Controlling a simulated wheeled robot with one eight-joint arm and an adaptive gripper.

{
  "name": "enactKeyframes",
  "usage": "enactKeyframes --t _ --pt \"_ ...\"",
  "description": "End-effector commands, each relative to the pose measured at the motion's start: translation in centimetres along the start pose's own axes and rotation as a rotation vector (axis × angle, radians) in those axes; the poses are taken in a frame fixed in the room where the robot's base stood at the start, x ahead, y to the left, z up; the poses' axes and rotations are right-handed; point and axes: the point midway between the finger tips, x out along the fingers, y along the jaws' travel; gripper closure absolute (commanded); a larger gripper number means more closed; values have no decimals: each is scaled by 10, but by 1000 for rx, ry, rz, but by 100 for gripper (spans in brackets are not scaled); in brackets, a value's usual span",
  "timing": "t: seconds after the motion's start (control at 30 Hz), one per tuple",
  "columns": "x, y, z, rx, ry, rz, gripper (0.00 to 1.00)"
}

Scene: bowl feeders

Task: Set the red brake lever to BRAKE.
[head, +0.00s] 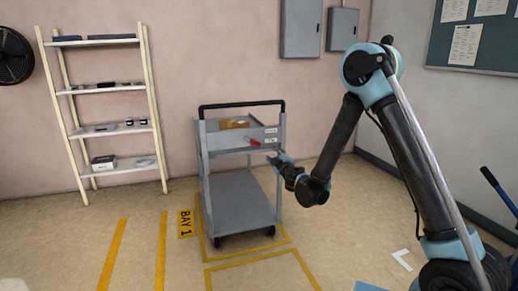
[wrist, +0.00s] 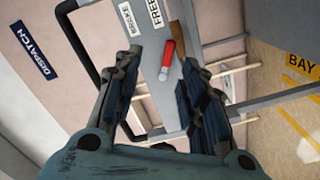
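The red brake lever (head: 254,142) is on the end panel of the grey cart (head: 240,200). It tilts down to the right, towards the lower of two white labels. In the wrist view the lever (wrist: 168,54) shows beyond and between my fingertips, its red end nearer the FREE label (wrist: 155,12) than the BRAKE label (wrist: 130,20). My gripper (wrist: 160,64) is open, with a finger on each side of the lever in the picture and no clear contact. In the head view my gripper (head: 273,160) is just right of and below the lever.
The cart has a black push handle (head: 242,105) and a brown item (head: 235,124) in its top tray. It stands by yellow floor lines marked BAY 1 (head: 185,222). A shelf rack (head: 105,127) stands at left; wall boxes hang behind.

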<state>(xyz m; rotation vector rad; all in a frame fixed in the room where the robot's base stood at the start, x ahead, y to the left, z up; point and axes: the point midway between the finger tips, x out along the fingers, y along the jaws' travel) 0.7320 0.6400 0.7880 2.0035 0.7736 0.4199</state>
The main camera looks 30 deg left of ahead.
Motion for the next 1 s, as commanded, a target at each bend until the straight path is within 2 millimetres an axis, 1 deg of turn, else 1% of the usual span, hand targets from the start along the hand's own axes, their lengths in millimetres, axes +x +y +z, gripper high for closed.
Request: enactKeyframes --t 0.03,0.13,0.27,0.37,0.47,1.0 --pt "0 -11 -7 -9 20 -8 62" --pt "1 -22 -14 -21 42 -15 62" --pt "5 -26 -17 -25 51 -18 62" --pt "15 -26 -17 -25 50 -18 62" --pt "30 -26 -18 -24 50 -18 62" --pt "125 -27 -22 -24 49 -18 62"
